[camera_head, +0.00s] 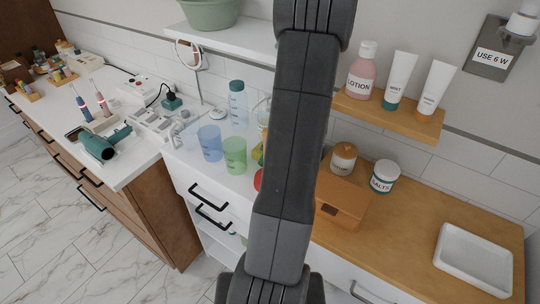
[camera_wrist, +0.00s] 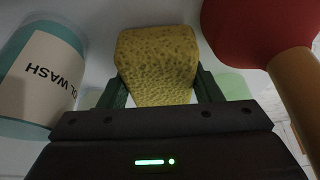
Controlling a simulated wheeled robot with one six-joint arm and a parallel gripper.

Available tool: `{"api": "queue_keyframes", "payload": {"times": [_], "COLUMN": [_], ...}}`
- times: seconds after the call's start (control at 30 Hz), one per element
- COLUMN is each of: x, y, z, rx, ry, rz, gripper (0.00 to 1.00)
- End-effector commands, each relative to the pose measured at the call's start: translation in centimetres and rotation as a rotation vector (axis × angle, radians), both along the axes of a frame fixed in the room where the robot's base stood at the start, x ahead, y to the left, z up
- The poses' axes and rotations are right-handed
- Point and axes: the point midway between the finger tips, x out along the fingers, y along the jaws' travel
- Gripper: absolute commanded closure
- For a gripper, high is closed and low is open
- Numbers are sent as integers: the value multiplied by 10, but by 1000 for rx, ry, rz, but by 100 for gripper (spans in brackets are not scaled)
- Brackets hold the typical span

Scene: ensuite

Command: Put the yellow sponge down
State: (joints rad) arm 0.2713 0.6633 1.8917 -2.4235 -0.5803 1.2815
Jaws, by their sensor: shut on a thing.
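The yellow sponge (camera_wrist: 158,58) is between the two fingers of my gripper (camera_wrist: 160,92) in the wrist view. My gripper is shut on it. The sponge is porous and blocky, and its top end stands out past the fingers. In the head view only a small yellow sliver (camera_head: 257,152) shows at the left edge of my arm; my arm hides the rest and the gripper. I cannot tell whether the sponge touches the surface below it.
In the wrist view a wash bottle (camera_wrist: 42,75) is close on the left, and a red-headed, wooden-handled thing (camera_wrist: 255,30) is close on the right. In the head view a blue cup (camera_head: 210,143), a green cup (camera_head: 235,156) and a bottle (camera_head: 237,103) stand left of my arm.

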Motion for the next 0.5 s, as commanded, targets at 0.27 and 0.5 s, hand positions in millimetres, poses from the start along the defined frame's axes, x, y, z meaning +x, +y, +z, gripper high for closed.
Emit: {"api": "queue_keyframes", "payload": {"times": [0.27, 0.5], "x": [0, 0], "y": [0, 0], "z": [-3, -3], "rx": [1, 0], "ry": [0, 0], "rz": [-1, 0], "gripper": [28, 20]}}
